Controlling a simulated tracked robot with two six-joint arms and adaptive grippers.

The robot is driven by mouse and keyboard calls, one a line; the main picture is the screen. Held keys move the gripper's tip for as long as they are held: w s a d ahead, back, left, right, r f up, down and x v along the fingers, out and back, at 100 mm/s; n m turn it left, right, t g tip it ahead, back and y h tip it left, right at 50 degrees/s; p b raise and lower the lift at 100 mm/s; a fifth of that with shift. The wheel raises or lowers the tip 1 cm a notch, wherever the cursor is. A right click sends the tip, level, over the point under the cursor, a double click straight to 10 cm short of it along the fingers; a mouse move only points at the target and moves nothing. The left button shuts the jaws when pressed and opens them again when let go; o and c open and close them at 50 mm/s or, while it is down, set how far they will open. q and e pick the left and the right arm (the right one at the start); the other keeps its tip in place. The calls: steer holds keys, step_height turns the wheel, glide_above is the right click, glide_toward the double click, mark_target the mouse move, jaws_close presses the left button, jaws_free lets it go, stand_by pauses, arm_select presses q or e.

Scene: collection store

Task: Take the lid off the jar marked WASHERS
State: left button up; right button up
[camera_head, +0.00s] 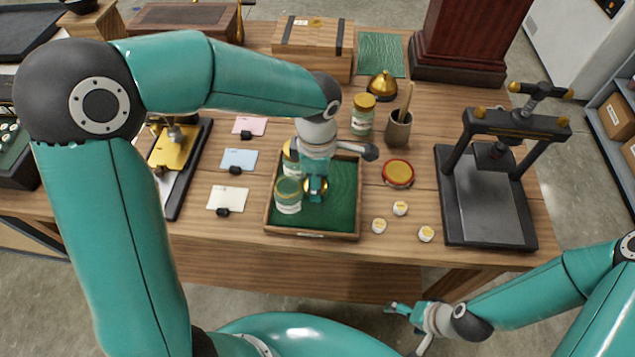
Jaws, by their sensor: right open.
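A glass jar (288,196) with a pale label and no gold lid visible on top stands in the front left of the green-lined tray (313,235). A second jar (290,158) with a gold top stands behind it, partly hidden by my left arm. A third jar (362,115) with a gold lid stands on the table behind the tray. I cannot read any label, so I cannot tell which is WASHERS. My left gripper (315,188) points down into the tray, over a round gold thing; its fingers are too small to judge. My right gripper (408,325) is open and empty, in front of the table.
A red-rimmed gold tin (398,173) and three small white pots (400,208) lie right of the tray. A cup (398,130) holding a tool and a brass bell (382,84) stand behind. A black press (488,195) stands right; coloured cards (238,160) lie left.

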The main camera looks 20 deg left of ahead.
arm_select(q)
steer(key=shift+f, duration=0.75)
steer(key=shift+f, duration=0.15)
steer(key=o, duration=1.3)
steer(key=shift+c, duration=0.2)
